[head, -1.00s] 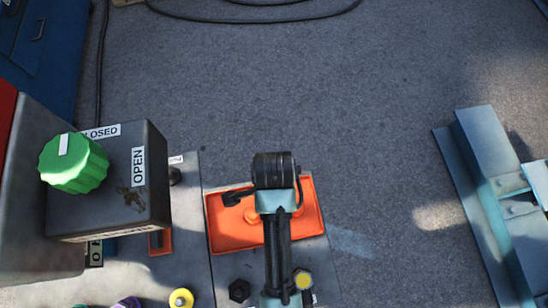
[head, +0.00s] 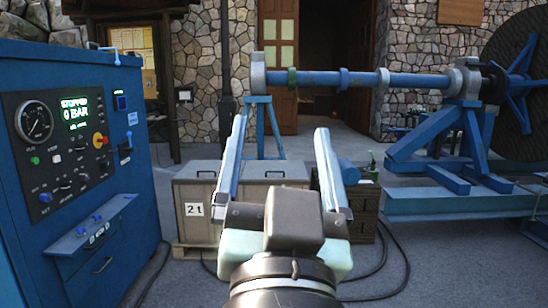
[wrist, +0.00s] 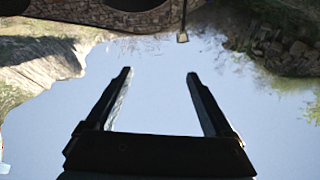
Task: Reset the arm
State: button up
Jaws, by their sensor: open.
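My gripper (head: 281,150) is raised in front of the head camera, with its two fingers pointing up and spread apart. Nothing is between them. In the wrist view my gripper (wrist: 159,78) also shows two separated dark fingers against the sky, with no object held. My arm's wrist fills the bottom middle of the head view.
A blue control cabinet (head: 60,230) with a gauge and lit display stands at the left. A grey crate (head: 190,235) marked 2t sits ahead. A blue shaft (head: 330,79) on stands runs to a large reel (head: 520,90) at right. Dark hoses lie on the floor.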

jog(key=s+r+n+t, duration=0.2)
jog(key=s+r+t, duration=0.1)
jog(key=s+r, duration=0.3)
notch_tip(320, 180, up, 2)
jog(key=shift+s+a+t, duration=0.3)
jog(key=shift+s+a, duration=0.05)
jog(key=shift+r, duration=0.1)
